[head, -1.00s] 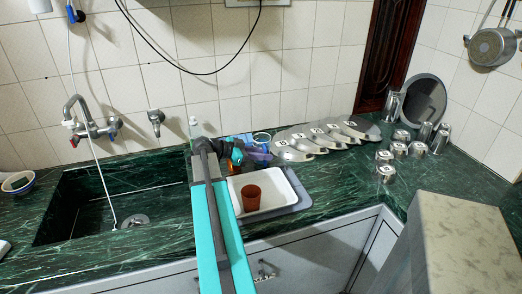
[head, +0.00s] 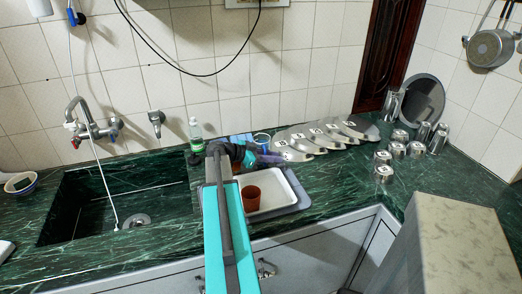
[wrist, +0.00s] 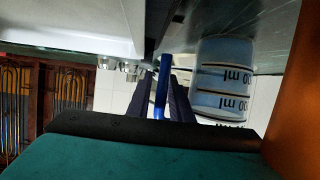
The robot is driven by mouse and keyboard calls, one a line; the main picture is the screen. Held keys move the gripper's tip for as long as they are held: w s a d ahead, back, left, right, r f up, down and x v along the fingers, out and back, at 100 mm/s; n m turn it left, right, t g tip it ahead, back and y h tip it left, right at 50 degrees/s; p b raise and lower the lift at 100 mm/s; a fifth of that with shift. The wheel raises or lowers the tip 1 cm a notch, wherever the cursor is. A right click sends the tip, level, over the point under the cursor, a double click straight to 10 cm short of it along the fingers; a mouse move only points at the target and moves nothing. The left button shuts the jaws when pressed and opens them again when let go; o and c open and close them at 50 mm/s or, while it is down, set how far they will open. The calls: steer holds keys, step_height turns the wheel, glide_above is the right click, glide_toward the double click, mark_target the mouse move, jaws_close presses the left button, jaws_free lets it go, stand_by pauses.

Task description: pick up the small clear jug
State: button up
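The small clear jug (head: 262,138) stands at the back of the counter, behind the white tray, and is partly hidden by my arm in the head view. In the wrist view a clear vessel (wrist: 223,78) with black "ml" markings is close on the right. A blue upright strip (wrist: 163,80), possibly the jug's handle, shows between my fingers. My gripper (wrist: 162,98) is open, with a dark finger on each side of the strip; I cannot tell if they touch it. In the head view my gripper (head: 268,159) is blurred, just in front of the jug.
A brown cup (head: 251,198) stands in the white tray (head: 285,200), below my gripper. Several metal plates (head: 300,150) lean to the right of the jug. A bottle (head: 196,135) stands left behind my arm. The sink (head: 90,205) is at left.

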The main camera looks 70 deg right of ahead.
stand_by(0.4)
jaws_close()
stand_by(1.3)
